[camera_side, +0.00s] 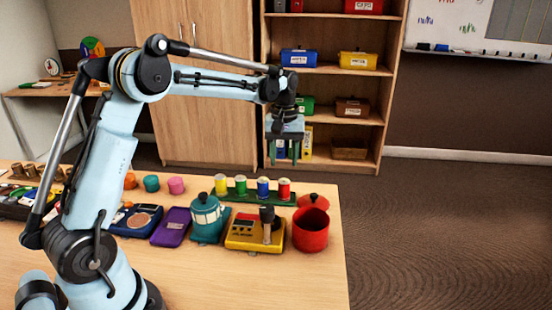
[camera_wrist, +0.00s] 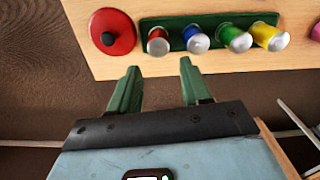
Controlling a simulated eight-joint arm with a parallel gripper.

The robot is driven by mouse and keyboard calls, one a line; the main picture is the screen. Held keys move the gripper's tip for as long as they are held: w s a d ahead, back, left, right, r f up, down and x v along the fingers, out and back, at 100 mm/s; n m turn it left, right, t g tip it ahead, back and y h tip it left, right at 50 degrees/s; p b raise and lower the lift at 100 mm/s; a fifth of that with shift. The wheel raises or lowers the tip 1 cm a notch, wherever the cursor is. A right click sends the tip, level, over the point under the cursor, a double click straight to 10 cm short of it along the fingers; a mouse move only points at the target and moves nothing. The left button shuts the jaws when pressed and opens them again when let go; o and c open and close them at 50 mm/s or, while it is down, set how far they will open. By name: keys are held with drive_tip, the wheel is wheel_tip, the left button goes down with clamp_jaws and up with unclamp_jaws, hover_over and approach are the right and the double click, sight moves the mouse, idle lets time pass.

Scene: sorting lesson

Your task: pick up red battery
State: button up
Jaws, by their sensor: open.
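The red battery (camera_side: 284,189) stands upright at the right end of a dark green holder (camera_side: 253,197), beside the blue battery (camera_side: 263,188), the green battery (camera_side: 240,186) and the yellow battery (camera_side: 221,186). In the wrist view the red battery (camera_wrist: 157,43) is at the left end of the row, with its silvery end showing. My gripper (camera_side: 284,156) is raised above and behind the row in the side view. Its green fingers are apart and empty. In the wrist view my gripper (camera_wrist: 159,68) points toward the red battery, with a gap between.
A red lid (camera_wrist: 112,32) with a dark knob lies close beside the holder. A red pot (camera_side: 310,231), a yellow device (camera_side: 255,233), a teal kettle-like object (camera_side: 207,217) and a purple case (camera_side: 171,226) stand in front of the row. A shelf unit (camera_side: 388,90) stands behind.

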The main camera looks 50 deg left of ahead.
sight(286, 184)
drive_tip(key=f, duration=1)
drive_tip(key=shift+d, duration=0.2)
drive_tip(key=shift+r, duration=0.1)
clamp_jaws()
drive_tip(key=shift+r, duration=0.55)
drive_tip(key=r, duration=0.2)
drive_tip(key=d+r, duration=0.1)
drive_tip(key=shift+s+d+r, duration=0.15)
drive_tip(key=shift+s+r, duration=0.05)
drive_tip(key=shift+r, duration=0.15)
drive_tip(key=s+d+r, duration=0.3)
drive_tip(key=d+r, duration=0.3)
drive_tip(key=d, duration=0.4)
